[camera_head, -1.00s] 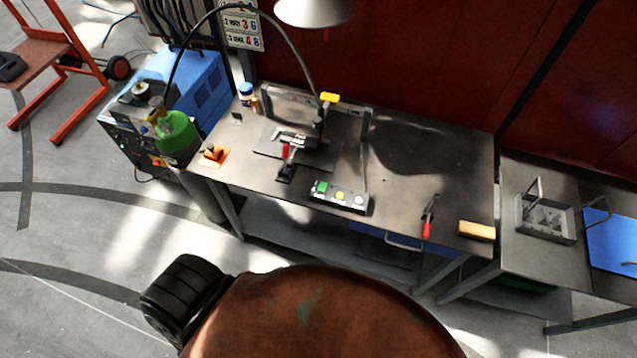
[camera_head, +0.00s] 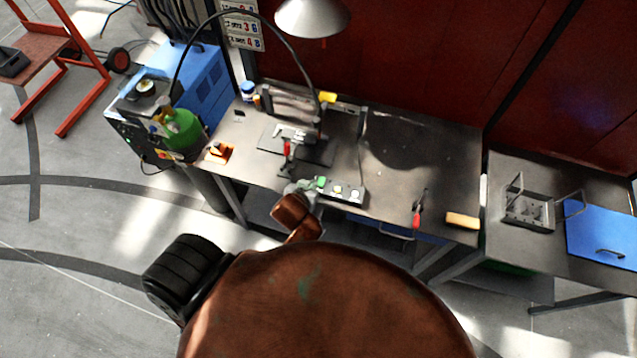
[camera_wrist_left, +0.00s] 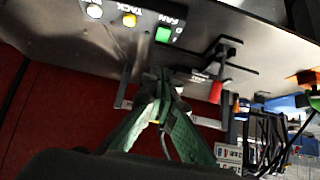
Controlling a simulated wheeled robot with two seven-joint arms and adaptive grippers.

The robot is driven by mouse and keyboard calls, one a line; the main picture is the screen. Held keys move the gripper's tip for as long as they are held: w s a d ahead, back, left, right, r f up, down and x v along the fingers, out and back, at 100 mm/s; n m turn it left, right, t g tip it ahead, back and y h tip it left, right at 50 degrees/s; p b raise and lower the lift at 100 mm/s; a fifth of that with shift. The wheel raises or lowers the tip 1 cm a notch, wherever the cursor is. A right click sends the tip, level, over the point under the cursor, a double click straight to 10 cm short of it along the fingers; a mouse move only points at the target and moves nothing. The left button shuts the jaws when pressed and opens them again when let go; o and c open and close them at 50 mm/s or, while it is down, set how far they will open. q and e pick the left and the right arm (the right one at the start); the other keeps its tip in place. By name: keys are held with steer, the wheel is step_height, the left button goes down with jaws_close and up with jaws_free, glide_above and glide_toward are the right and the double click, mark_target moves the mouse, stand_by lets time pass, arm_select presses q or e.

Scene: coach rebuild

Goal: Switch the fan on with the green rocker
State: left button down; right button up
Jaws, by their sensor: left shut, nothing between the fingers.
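The green rocker (camera_head: 321,182) is at the left end of a small control box (camera_head: 346,201) on the front edge of the workbench. In the left wrist view the green rocker (camera_wrist_left: 163,34) sits beside the label FAN, with yellow and white buttons to its left. My left gripper (camera_head: 302,187) is just left of the rocker in the head view, close to the box. No fan can be made out. My right gripper is not in view.
A red-handled clamp (camera_head: 287,150) stands behind the box on the workbench (camera_head: 405,165). The bench's right half is mostly clear.

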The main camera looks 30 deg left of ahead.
arm_select(q)
steer(key=p, duration=0.1)
glide_above(321, 181)
steer(key=s, duration=0.3)
steer(key=f, duration=0.6)
steer(key=shift+s+d+f, duration=0.2)
steer(key=shift+d+f, duration=0.1)
steer(key=shift+d, duration=0.1)
steer(key=f, duration=0.3)
steer(key=shift+w+f, duration=0.2)
steer(key=shift+f, duration=0.05)
steer(key=shift+f+p, duration=0.3)
steer(key=shift+f, duration=0.15)
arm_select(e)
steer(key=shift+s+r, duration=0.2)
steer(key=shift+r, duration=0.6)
